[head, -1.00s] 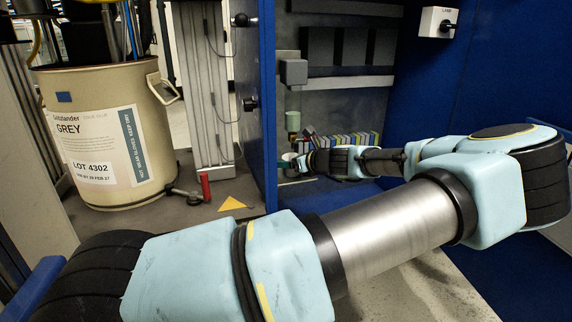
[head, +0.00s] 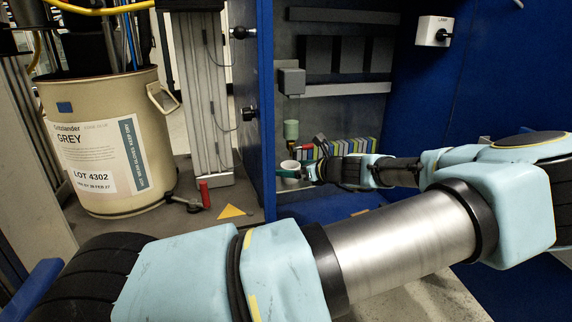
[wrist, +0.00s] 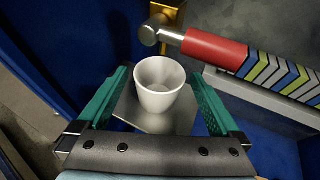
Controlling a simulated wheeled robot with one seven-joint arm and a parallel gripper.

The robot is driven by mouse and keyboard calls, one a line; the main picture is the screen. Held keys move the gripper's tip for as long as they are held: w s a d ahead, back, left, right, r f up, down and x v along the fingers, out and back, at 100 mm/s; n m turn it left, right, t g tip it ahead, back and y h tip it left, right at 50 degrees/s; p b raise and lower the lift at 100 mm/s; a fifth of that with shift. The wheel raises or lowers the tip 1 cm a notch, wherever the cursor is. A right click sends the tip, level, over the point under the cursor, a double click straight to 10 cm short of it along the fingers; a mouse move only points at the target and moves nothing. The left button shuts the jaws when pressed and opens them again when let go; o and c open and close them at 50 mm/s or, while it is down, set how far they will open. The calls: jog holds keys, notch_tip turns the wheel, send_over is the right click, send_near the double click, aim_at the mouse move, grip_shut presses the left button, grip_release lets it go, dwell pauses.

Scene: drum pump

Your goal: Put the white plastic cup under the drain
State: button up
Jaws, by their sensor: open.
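The white plastic cup (wrist: 160,84) stands upright on a grey square plate in the wrist view. My gripper (wrist: 158,74) is open, with one green finger on each side of the cup. Gaps show between the cup and both fingers. In the head view the cup (head: 290,167) is small, at the end of my arm inside the blue cabinet, with my gripper (head: 297,172) partly in front of it.
The beige drum (head: 105,145) stands left, beyond the blue cabinet edge (head: 265,110).

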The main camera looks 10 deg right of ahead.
jog(key=p+v, duration=0.2)
jog(key=v, duration=0.5)
jog(key=shift+s+d+r, duration=0.15)
jog(key=shift+s+d, duration=0.05)
jog(key=shift+s, duration=0.1)
jog(key=shift+s, duration=0.1)
